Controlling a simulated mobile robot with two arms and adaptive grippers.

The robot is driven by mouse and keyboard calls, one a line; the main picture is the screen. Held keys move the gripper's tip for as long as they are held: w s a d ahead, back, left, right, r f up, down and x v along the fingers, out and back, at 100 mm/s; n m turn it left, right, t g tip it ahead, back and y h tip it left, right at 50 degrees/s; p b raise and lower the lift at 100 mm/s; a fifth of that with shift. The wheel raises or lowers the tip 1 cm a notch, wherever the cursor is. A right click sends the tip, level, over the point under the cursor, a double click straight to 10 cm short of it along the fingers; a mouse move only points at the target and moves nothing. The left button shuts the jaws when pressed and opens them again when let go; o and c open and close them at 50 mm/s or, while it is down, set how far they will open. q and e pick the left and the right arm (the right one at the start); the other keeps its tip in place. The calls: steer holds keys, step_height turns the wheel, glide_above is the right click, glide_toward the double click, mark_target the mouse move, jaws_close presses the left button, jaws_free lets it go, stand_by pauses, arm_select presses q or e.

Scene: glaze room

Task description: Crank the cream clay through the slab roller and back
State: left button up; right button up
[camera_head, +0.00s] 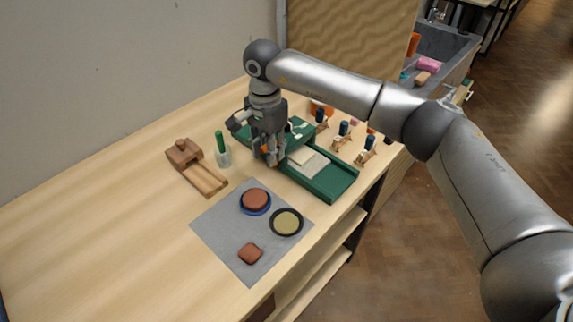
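The green slab roller (333,185) stands near the back right of the wooden table. The cream clay (302,156) lies on a pale board in its bed, close to the right of my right gripper. My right gripper (268,158) points down at the near left side of the roller. A small orange part shows at its fingers. The fingers overlap in this view, so I cannot tell whether they are shut on it. The wrist and gripper hide part of the roller's middle and the crank. My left gripper is out of view.
A grey mat (218,226) in front holds a reddish disc (256,199), a yellowish disc (287,222) and a reddish lump (250,253). A wooden tool (200,175) and a green-handled tool in a cup (222,153) stand left. Small wooden stands (366,153) are behind. The table's left is clear.

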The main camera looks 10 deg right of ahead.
steer(key=shift+s+d, duration=0.25)
steer(key=shift+s, duration=0.1)
steer(key=shift+s+d+f+b, duration=0.2)
steer(key=shift+s+d+f, duration=0.15)
steer(key=shift+s, duration=0.2)
steer(key=shift+s+d+f+b, duration=0.15)
steer(key=shift+s+d+f, duration=0.15)
steer(key=shift+s, duration=0.25)
steer(key=shift+d, duration=0.1)
steer(key=shift+s+f, duration=0.15)
steer(key=shift+f, duration=0.05)
steer(key=shift+r, duration=0.1)
steer(key=shift+d, duration=0.1)
steer(key=shift+s+d+b, duration=0.1)
steer(key=shift+s+b, duration=0.15)
steer(key=shift+b, duration=0.05)
